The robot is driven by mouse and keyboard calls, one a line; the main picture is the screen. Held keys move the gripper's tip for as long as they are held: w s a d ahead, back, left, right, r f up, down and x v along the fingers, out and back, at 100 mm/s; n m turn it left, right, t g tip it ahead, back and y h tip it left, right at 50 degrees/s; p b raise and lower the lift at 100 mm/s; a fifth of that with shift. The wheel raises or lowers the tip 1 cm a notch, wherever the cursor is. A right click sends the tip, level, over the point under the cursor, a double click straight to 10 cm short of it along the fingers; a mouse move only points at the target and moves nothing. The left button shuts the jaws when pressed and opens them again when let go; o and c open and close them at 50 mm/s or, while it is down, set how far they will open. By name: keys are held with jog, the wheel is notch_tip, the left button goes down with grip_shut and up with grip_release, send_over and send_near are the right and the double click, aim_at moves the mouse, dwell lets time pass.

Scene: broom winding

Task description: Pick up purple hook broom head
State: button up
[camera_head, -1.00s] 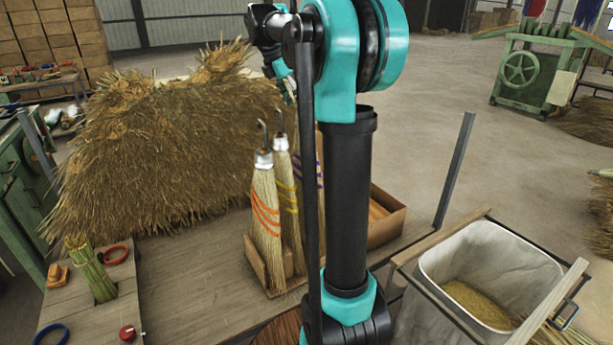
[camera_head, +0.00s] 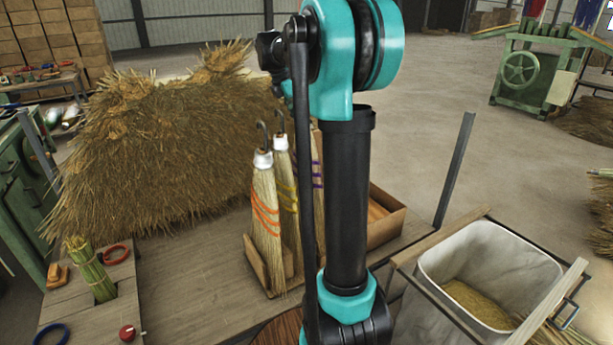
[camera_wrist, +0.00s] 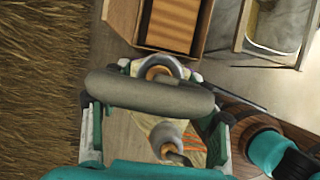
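Several broom heads with hooks stand in a wooden holder in the head view. The purple-banded broom head (camera_head: 317,182) is at the right of the group and partly hidden behind my arm. The orange-banded broom head (camera_head: 266,215) is at the left, with a yellow-banded one (camera_head: 289,190) beside it. In the wrist view my gripper (camera_wrist: 158,135) is above the brooms, its fingers wide apart. A thick grey rounded bar (camera_wrist: 150,92), perhaps a hook seen close up, crosses between the fingers; I cannot tell whether they touch it. In the head view my gripper is hidden.
A large straw pile (camera_head: 160,150) stands left of the brooms. An open wooden box (camera_head: 387,226) lies to their right. A pale bin (camera_head: 490,250) in a wooden frame is at the front right, near an upright metal post (camera_head: 455,172).

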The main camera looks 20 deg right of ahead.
grip_shut()
dwell(0.4)
